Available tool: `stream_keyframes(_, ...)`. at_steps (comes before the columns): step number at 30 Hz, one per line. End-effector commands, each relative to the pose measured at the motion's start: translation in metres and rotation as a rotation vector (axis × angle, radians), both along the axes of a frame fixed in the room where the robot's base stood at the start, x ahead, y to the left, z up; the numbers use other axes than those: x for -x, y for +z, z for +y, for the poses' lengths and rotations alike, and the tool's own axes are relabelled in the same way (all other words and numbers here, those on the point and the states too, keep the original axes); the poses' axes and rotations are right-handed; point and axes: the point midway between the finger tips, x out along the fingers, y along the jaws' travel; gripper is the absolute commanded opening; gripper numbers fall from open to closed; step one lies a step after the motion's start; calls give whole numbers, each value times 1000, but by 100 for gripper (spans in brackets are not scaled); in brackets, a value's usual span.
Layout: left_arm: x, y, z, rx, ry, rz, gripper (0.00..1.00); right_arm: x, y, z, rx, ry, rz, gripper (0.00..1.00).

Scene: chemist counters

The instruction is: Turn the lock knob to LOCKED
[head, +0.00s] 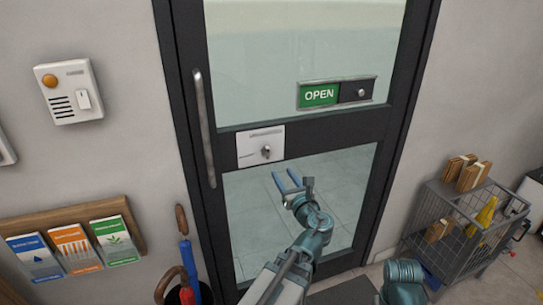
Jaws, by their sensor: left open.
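The lock knob (266,151) is a small grey metal knob on a white lock plate (246,150), fixed to the dark door's crossbar. A strip of lettering on the plate is too small to read, and I cannot tell which setting the knob points to. My left gripper (284,173) is open and empty, with its two blue fingers pointing up towards the plate. It shows just below the plate, in front of the lower glass, apart from the knob. My right gripper is not in view; only a teal part of my right arm shows at the bottom right.
The dark-framed glass door (402,75) has a vertical handle (204,125) at left and a sliding sign (319,95) reading OPEN. An intercom (69,92), a leaflet rack (120,204) and umbrellas (187,262) are left. A wire cart (455,237) holding boxes stands right.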

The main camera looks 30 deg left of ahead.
Motion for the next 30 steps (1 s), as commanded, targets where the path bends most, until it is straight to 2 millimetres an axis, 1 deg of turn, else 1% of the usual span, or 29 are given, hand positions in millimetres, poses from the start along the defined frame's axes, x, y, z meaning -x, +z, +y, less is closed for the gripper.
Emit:
stream_keyframes(5, -16, 0, 17, 3, 4, -2, 48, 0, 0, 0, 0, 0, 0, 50)
stream_keyframes(12, -50, 0, 55, 4, 4, -2, 48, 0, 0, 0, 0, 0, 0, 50)
stream_keyframes(18, -72, 0, 82, 5, 3, -3, 48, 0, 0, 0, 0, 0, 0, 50)
stream_keyframes(24, -85, 0, 98, 5, 2, -3, 48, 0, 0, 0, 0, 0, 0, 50)
stream_keyframes(30, -89, 0, 103, 5, 0, -2, 48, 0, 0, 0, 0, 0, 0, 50)
